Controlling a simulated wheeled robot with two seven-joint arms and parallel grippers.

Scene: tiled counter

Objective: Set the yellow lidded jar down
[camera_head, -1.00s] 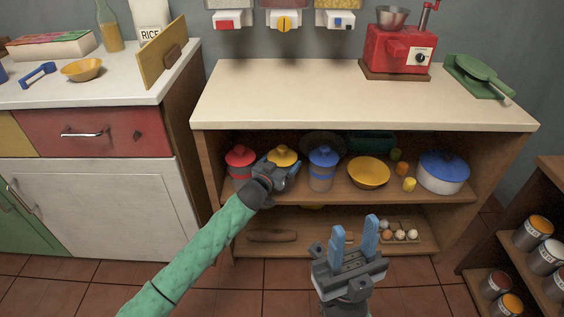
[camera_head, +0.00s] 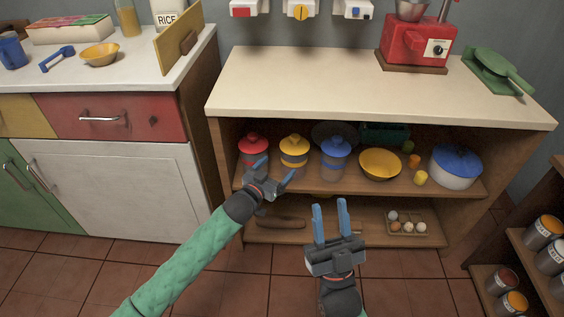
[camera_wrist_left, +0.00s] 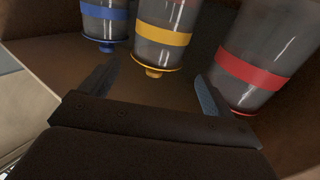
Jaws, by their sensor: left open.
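The yellow lidded jar (camera_head: 293,152) stands upright on the upper shelf, between the red-lidded jar (camera_head: 253,148) and the blue-lidded jar (camera_head: 334,155). In the left wrist view, the yellow-banded jar (camera_wrist_left: 163,38) appears upside down, ahead of the fingers. My left gripper (camera_head: 276,172) is open and empty, in front of the shelf, with a gap between it and the jar. In the left wrist view, the two fingers of that gripper (camera_wrist_left: 157,88) are spread with nothing between them. My right gripper (camera_head: 330,212) is open and empty, low in front of the unit.
A yellow bowl (camera_head: 380,163) and a blue-lidded pot (camera_head: 456,166) stand further right on the upper shelf. The lower shelf holds an egg tray (camera_head: 408,228) and a brown object (camera_head: 281,222). The countertop (camera_head: 330,80) above overhangs the shelf.

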